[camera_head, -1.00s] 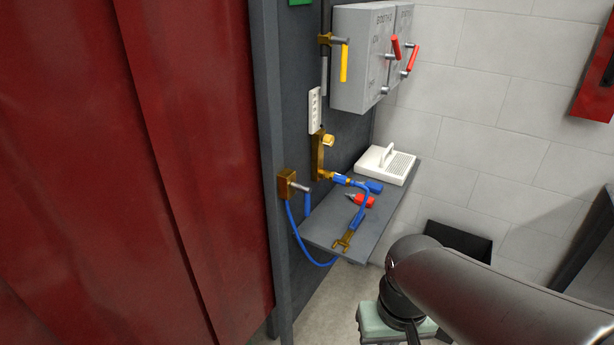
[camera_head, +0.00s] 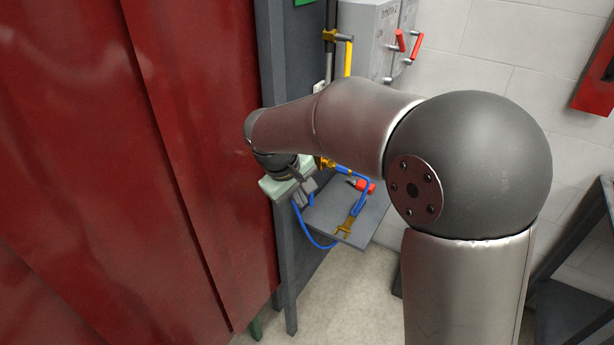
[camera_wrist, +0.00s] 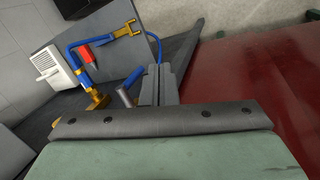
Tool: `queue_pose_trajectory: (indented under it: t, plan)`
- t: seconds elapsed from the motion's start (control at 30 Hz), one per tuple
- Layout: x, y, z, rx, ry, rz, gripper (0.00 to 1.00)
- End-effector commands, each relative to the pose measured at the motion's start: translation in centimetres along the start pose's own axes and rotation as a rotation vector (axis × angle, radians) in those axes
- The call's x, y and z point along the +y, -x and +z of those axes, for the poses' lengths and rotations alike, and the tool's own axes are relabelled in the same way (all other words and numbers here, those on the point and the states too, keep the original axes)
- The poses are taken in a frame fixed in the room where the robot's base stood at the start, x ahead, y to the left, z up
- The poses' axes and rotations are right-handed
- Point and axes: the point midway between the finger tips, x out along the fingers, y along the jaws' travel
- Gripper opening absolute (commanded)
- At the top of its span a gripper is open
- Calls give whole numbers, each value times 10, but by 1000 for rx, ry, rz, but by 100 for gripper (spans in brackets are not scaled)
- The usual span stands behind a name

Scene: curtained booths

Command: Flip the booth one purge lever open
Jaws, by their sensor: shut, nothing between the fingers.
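A lever with a blue handle (camera_head: 311,199) sits low on the dark booth post, its brass valve now hidden by my gripper. The blue handle also shows in the wrist view (camera_wrist: 132,79), close beside my fingers. A yellow-handled lever (camera_head: 348,58) on a brass valve hangs higher on the post. No readable label shows which lever is the purge lever. My gripper (camera_head: 304,188) is at the low blue lever, with its fingers together and empty. In the wrist view the closed fingers (camera_wrist: 160,76) are just right of the blue handle; contact cannot be told.
Grey boxes with red levers (camera_head: 370,35) are mounted above. A shelf (camera_head: 375,215) holds a red-tipped tool (camera_head: 362,185) and a blue hose with a brass hook end (camera_head: 345,228). The red curtain (camera_head: 130,180) is close left of my gripper. A white case (camera_wrist: 48,65) shows in the wrist view.

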Motion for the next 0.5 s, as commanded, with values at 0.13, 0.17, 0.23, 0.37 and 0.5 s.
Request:
queue_pose_trajectory:
  t: [0.13, 0.17, 0.23, 0.37, 0.5]
  plan:
    - [-9, 10, -42, 27, 76, 30, 0]
    - [-11, 10, -46, 30, 84, 34, 0]
    - [-13, 10, -53, 35, 96, 40, 0]
    - [-14, 10, -56, 37, 102, 44, 0]
    - [-13, 10, -55, 37, 101, 43, 0]
